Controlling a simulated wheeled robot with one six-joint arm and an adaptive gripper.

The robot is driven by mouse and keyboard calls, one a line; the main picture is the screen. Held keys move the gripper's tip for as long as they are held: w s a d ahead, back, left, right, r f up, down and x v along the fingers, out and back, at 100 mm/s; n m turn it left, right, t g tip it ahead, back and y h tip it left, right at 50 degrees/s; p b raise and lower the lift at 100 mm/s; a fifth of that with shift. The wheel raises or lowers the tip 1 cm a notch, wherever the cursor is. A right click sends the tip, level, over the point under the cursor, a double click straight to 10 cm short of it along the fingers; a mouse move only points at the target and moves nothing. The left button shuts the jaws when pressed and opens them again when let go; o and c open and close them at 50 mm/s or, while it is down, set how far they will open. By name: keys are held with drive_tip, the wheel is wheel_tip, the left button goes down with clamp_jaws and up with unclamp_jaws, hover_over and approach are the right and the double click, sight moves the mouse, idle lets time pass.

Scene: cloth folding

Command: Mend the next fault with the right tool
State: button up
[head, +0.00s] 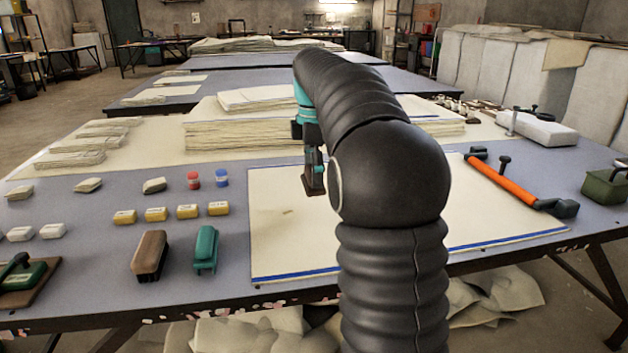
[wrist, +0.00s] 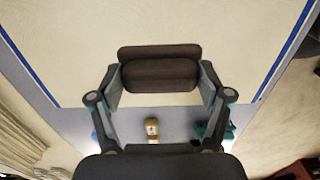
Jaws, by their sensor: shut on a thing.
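My gripper (head: 314,172) is shut on a dark brown block (head: 315,186) and holds it over the cream cloth (head: 290,245) with blue edge lines. In the wrist view my gripper (wrist: 160,88) has its two fingers on either end of the brown block (wrist: 158,53), which has two rounded layers. A small faint brownish mark (head: 287,211) shows on the cloth, left of my gripper. I cannot tell whether the block touches the cloth. My arm hides the cloth's middle and part of its right side.
A brown brush (head: 150,255) and a teal tool (head: 206,249) lie left of the cloth. Several yellow blocks (head: 156,214), a red jar (head: 193,180) and a blue jar (head: 221,178) stand behind them. An orange-handled tool (head: 505,184) lies right. Cloth stacks (head: 240,136) stand behind.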

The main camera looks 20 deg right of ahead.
drive_tip(key=shift+r, duration=0.25)
drive_tip(key=shift+r, duration=1.5)
drive_tip(key=shift+d, duration=0.15)
